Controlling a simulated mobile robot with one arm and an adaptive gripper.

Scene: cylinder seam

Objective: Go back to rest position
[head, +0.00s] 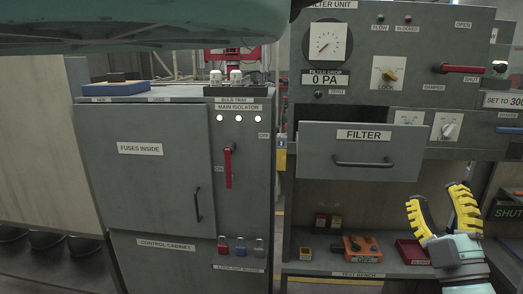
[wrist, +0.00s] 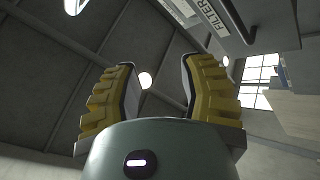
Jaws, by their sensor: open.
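My gripper (head: 442,218) is at the lower right of the head view, with its yellow padded fingers pointing up. The fingers are spread apart and nothing is between them. It is in front of the test bench, to the right of and below the filter drawer (head: 361,150). In the wrist view my gripper (wrist: 160,95) is also open and empty against the ceiling. The filter drawer's underside and label (wrist: 212,16) show at the top right there.
A control cabinet (head: 145,165) with a red isolator handle (head: 228,165) stands at left. The filter unit panel (head: 420,50) is above the drawer. On the test bench (head: 335,268) are an orange device (head: 361,246) and a dark red bin (head: 412,252) close to my gripper.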

